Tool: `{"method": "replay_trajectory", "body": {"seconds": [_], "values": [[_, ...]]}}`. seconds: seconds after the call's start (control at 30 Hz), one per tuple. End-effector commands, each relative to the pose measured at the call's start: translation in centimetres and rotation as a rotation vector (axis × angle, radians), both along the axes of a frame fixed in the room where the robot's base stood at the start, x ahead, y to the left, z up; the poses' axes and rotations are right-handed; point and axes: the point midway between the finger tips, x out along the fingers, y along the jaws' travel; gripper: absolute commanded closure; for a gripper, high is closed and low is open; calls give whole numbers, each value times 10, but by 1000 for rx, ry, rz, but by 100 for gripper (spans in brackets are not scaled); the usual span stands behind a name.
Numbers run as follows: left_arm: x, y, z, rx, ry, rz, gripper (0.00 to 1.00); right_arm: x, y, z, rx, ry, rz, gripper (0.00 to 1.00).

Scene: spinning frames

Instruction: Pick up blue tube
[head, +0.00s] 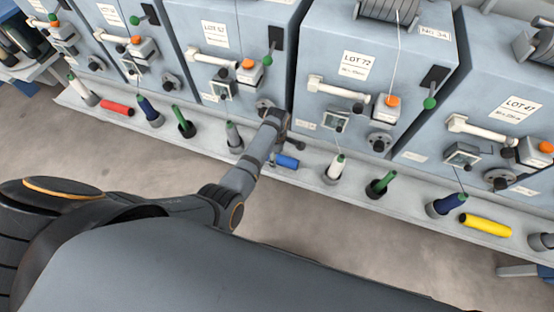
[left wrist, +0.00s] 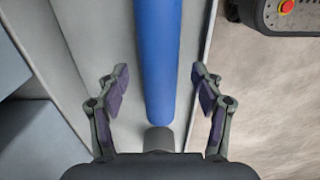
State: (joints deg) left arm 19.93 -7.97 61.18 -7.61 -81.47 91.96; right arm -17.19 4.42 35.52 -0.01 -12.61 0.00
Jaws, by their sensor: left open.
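A blue tube (head: 287,161) lies on the pale ledge in front of the machines, near the middle of the head view. In the left wrist view the blue tube (left wrist: 158,60) runs from the top edge down between the fingers, with a short grey cylindrical piece (left wrist: 158,138) at its near end. My left gripper (head: 288,147) is over the ledge, right beside the tube in the head view. In the left wrist view its open fingers (left wrist: 160,85) stand on both sides of the tube, with a gap on each side. My right gripper is in neither view.
The ledge (head: 305,178) runs along grey machines (head: 375,75). A red tube (head: 117,107) and a yellow tube (head: 485,224) lie farther along. The floor in front is clear.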

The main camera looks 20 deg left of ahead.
Motion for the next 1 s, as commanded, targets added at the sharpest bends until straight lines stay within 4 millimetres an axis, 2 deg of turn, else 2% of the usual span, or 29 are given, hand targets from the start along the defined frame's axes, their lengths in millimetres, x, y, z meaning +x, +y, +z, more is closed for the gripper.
{"method": "replay_trajectory", "body": {"seconds": [0.03,0.1,0.37,0.73,1.0], "values": [[0,-1,-9,-1,0,0,33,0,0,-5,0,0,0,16],[1,-1,-15,-1,-1,0,33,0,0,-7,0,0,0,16],[0,-1,-17,-1,-1,0,34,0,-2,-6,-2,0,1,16],[0,-1,-16,-1,-1,0,84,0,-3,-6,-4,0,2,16],[0,-1,-15,-1,-1,0,85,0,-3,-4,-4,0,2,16]]}}
